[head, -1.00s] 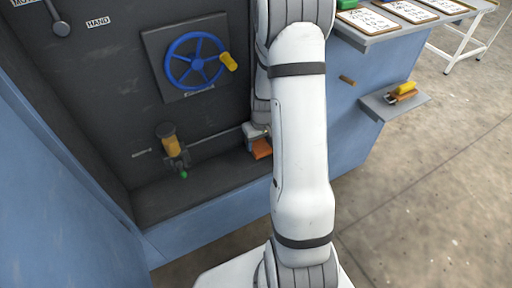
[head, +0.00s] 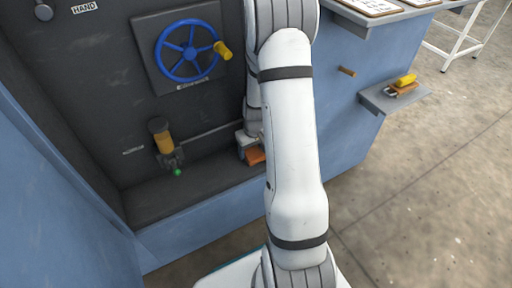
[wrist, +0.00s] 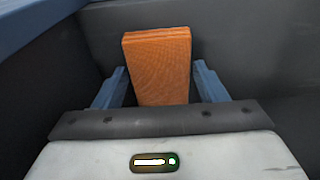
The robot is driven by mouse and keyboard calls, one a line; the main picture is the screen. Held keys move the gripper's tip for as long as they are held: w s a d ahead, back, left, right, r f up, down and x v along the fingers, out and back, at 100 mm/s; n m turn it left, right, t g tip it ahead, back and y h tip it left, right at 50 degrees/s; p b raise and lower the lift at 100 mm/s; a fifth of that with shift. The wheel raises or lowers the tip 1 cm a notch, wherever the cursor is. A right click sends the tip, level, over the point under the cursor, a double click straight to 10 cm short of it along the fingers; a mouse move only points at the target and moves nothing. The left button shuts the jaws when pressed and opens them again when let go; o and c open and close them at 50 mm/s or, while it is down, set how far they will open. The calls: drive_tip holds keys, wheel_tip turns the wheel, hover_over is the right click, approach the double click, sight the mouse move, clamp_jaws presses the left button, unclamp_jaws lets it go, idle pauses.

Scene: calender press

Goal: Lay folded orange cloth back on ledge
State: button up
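The folded orange cloth (head: 255,156) lies on the dark ledge (head: 155,201) at the foot of the machine's recess, toward its right end. It also shows in the wrist view (wrist: 158,65) as an orange block. My gripper (wrist: 160,68) is open, with one blue-grey finger on each side of the cloth. A narrow gap seems to show between each fingertip and the cloth. In the head view my gripper (head: 246,142) is just above and behind the cloth, partly hidden by my arm.
A blue handwheel (head: 188,50) with a yellow knob is on the back panel. A yellow-and-black handle with a green tip (head: 164,143) stands left of the cloth. A side shelf (head: 395,100) at right holds a yellow-and-orange item. The ledge between handle and cloth is clear.

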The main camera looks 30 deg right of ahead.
sight(255, 154)
drive_tip(key=shift+o, duration=1.4)
drive_tip(key=shift+r, duration=0.1)
wheel_tip(255, 154, up, 12)
drive_tip(key=s+p, duration=0.1)
drive_tip(key=p, duration=0.4)
drive_tip(key=shift+s, duration=0.25)
drive_tip(key=shift+s, duration=0.1)
